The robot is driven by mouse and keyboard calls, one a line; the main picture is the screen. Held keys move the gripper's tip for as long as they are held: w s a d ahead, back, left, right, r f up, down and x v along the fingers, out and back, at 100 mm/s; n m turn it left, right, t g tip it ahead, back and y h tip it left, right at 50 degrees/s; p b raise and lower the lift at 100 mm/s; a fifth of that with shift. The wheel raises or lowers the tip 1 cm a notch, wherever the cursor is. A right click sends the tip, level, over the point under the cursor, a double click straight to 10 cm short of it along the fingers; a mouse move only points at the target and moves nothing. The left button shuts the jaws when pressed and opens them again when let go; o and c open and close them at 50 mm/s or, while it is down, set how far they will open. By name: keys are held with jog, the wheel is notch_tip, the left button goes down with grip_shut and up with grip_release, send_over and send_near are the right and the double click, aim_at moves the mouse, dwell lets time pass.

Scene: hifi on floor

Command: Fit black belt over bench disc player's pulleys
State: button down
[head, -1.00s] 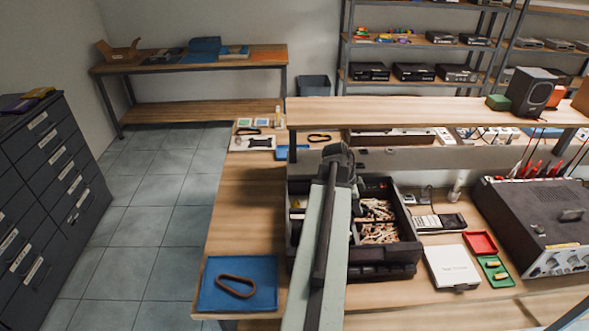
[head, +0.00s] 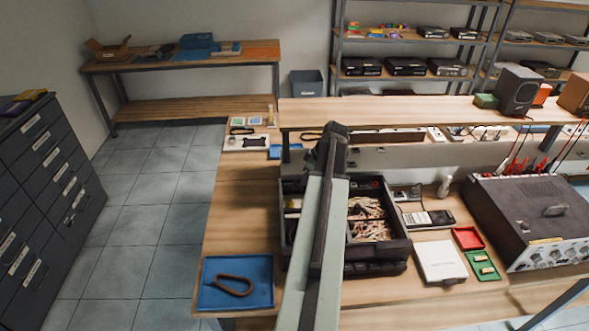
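A black belt (head: 242,130) lies at the far left end of the bench. Another dark belt (head: 311,136) lies to its right, under the raised shelf and partly behind my arm. A pale unit with a dark part on it (head: 247,143), possibly the disc player, sits just in front of the first belt; its pulleys are too small to make out.
A black organiser (head: 375,255) with wooden pegs stands under my arm. To its right are a white box (head: 440,262), a red tray (head: 467,238), a green tray (head: 484,266) and a large dark instrument (head: 530,215). The raised shelf (head: 410,112) crosses behind. The left bench strip (head: 235,210) is clear.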

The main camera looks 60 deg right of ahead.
jog(key=w+n+y, duration=0.1)
jog(key=n, duration=0.1)
jog(key=w+n+y, duration=0.1)
jog(key=w+n, duration=0.1)
jog(key=n, duration=0.1)
jog(key=w+r+n+g, duration=0.1)
jog(key=n, duration=0.2)
jog(key=shift+w+d+r+y+p, duration=0.1)
jog(key=shift+w+y+p, duration=0.25)
jog(key=shift+y, duration=0.05)
notch_tip(320, 180, down, 9)
jog(key=b, duration=0.9)
jog(key=shift+w, duration=0.1)
jog(key=shift+f+b, duration=0.8)
dwell(0.3)
